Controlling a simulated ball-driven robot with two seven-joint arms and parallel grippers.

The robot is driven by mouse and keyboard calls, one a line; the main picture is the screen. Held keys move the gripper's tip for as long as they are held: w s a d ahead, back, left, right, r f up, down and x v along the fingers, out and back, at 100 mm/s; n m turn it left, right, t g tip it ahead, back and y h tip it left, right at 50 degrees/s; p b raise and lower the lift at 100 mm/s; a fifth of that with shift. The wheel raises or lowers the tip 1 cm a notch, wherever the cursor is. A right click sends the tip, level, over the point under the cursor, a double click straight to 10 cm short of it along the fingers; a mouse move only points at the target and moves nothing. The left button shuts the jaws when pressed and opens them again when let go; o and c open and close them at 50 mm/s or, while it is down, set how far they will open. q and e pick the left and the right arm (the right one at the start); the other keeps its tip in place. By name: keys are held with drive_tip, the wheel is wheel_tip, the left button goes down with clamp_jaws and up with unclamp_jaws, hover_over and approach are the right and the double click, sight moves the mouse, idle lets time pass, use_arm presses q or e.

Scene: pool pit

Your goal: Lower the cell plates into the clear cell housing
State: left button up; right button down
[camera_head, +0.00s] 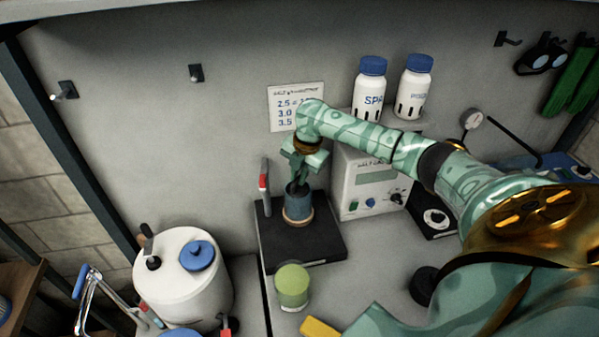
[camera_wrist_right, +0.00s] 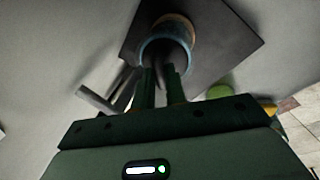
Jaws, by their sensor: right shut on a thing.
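The clear cell housing (camera_head: 298,207) is a bluish see-through cylinder with a tan base, upright on a black slab (camera_head: 330,242). In the right wrist view its round rim (camera_wrist_right: 146,48) shows just beyond my fingers. My right gripper (camera_head: 298,178) points down over the housing and is shut on the dark cell plates (camera_head: 297,188). The plates are at the housing's mouth, and their lower end appears inside the rim. How deep they sit is hard to tell. In the right wrist view my right gripper (camera_wrist_right: 160,82) hides much of them. My left gripper is not in view.
A red-and-grey upright piece (camera_head: 264,180) stands at the slab's back left. A meter box (camera_head: 365,185) stands close on the right, with two white bottles (camera_head: 370,85) behind. A green-lidded jar (camera_head: 292,284) is in front. A large white tank (camera_head: 180,285) stands at left.

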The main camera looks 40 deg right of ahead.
drive_tip(key=c, duration=1.3)
unclamp_jaws()
drive_tip(key=shift+c, duration=0.2)
drive_tip(key=s+r+p, duration=0.3)
drive_tip(key=r, duration=1.3)
drive_tip(key=shift+d+p, duration=0.35)
drive_tip(key=shift+d, duration=0.1)
drive_tip(key=shift+f, duration=0.1)
